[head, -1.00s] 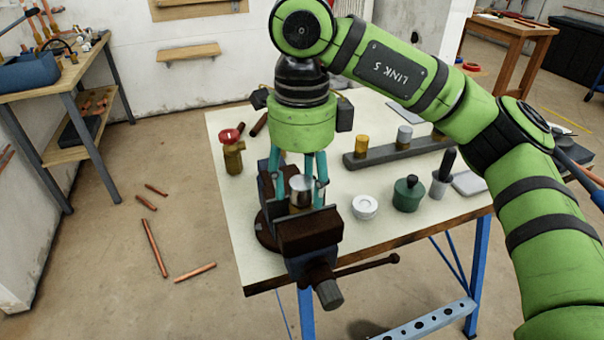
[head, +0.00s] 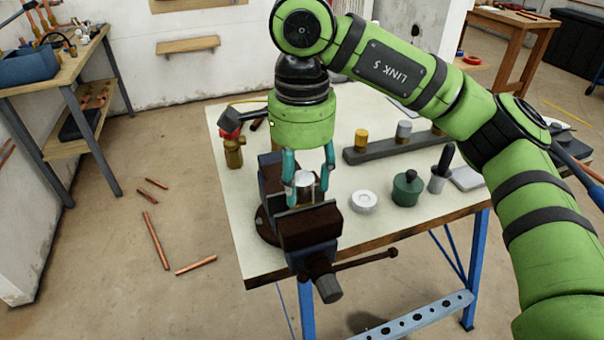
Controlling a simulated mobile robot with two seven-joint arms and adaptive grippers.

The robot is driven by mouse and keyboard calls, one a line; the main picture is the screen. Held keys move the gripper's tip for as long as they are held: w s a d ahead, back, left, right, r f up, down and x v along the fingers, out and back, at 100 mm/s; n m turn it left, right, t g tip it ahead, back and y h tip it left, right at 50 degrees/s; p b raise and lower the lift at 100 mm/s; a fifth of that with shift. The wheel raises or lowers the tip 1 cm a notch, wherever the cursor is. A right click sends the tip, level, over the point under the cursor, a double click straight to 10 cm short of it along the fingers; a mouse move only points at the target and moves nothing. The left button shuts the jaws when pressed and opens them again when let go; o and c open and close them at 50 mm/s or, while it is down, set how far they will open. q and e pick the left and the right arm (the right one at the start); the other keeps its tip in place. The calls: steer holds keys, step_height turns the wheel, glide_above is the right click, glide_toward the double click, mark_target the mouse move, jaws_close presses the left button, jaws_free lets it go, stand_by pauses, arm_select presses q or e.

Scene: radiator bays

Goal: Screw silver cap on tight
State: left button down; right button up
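The silver cap (head: 306,181) shows as a bright metal cylinder just above the jaws of the dark bench vise (head: 310,226). My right gripper (head: 307,190) points straight down, with one teal finger on each side of the cap. The left-hand finger is nearer the camera, the right-hand one farther back. The frames do not show clearly whether the fingers touch the cap. My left gripper is not in view.
A dark rack (head: 400,150) holds several caps behind. The vise handle (head: 365,259) sticks out to the right.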

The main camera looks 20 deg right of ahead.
jaws_close()
steer(key=m+b, duration=0.1)
steer(key=m, duration=0.5)
steer(key=shift+f+m, duration=0.1)
steer(key=shift+m, duration=0.3)
steer(key=m, duration=0.2)
steer(key=shift+m, duration=0.4)
steer(key=m+b, duration=0.1)
steer(key=m, duration=0.3)
steer(key=shift+m, duration=0.3)
steer(key=m, duration=0.4)
steer(key=shift+b, duration=0.4)
steer(key=m, duration=0.5)
steer(key=shift+b, duration=0.4)
steer(key=m+b, duration=0.1)
steer(key=m, duration=0.3)
steer(key=shift+f+m, duration=0.1)
steer(key=shift+m, duration=0.2)
steer(key=m, duration=0.3)
steer(key=shift+b, duration=0.35)
